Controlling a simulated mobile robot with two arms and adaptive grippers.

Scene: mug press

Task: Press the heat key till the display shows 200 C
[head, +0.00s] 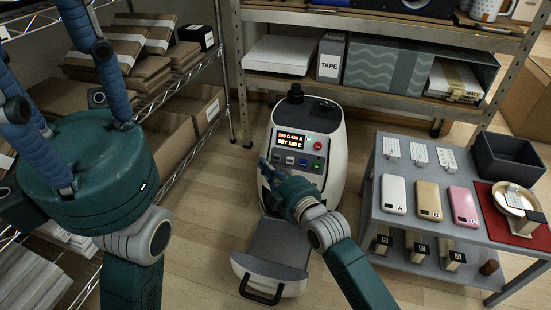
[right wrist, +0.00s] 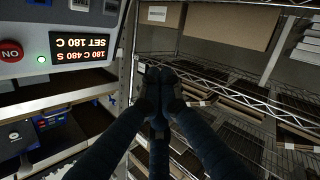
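The white and dark-grey press (head: 312,125) stands on the floor in the middle of the head view. Its lit display (head: 290,139) reads 180 C 480 S with SET 180 C below; the display also shows upside down in the right wrist view (right wrist: 85,42). Small keys sit below the display, including a blue one (head: 290,159); some of the panel is hidden behind my right gripper (head: 266,168). That gripper's fingers are together and empty, at the panel's lower left; contact with a key cannot be told. My left gripper (head: 55,60) is spread, empty, at the upper left.
A red round button (head: 317,145) is on the panel's right. A grey table (head: 385,235) with phone cases and a black bin (head: 507,158) stands at the right. Wire shelving (head: 190,75) with boxes is at the left. A metal shelf (head: 370,88) is behind the press.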

